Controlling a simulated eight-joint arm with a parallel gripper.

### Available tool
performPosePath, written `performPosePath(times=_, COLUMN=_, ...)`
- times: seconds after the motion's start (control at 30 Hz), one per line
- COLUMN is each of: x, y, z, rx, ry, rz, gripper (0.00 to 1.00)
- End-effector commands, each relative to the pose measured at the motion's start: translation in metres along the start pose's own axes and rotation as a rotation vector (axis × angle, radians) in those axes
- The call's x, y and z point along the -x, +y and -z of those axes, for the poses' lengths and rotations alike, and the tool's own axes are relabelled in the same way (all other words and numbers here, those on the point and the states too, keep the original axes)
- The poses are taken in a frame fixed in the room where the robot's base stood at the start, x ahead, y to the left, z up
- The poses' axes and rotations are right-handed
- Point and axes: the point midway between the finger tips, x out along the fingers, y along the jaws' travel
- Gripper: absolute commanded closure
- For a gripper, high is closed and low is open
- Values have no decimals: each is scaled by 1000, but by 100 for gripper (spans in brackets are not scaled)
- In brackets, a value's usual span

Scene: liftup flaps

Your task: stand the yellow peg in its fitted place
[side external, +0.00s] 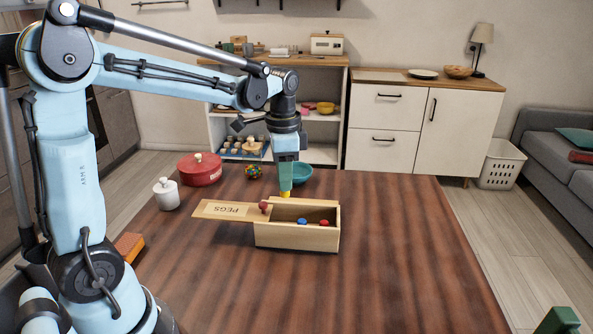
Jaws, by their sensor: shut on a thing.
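My gripper (286,185) points down over the back edge of a wooden box (296,240) and is shut on the yellow peg. Only a small part of the yellow peg (285,194) shows below the fingers. I cannot tell whether its lower end is inside the box or above it. A blue peg (302,221) and a red peg (324,223) show inside the box. The yellow peg's fitted place cannot be made out from here.
A wooden lid (222,210) marked PEGS, with a red knob (265,206), juts left from the box. Behind are a red pot (199,169), a white jar (166,194), a colourful ball (253,172) and a teal bowl (301,174). The table's right and front are clear.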

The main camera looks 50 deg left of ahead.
Motion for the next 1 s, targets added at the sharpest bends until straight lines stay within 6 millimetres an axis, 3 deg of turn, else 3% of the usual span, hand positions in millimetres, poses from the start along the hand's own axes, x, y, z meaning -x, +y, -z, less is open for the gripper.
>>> performPosePath(times=0.23, x=-8, y=8, z=-13, rx=-131, ry=0, rz=0, gripper=100)
performPosePath(times=0.5, x=-48, y=8, z=-14, rx=-135, ry=0, rz=0, gripper=100)
performPosePath(times=0.77, x=-68, y=8, z=-13, rx=-134, ry=0, rz=0, gripper=100)
performPosePath(times=1.0, x=-97, y=8, z=-13, rx=-134, ry=0, rz=0, gripper=100)
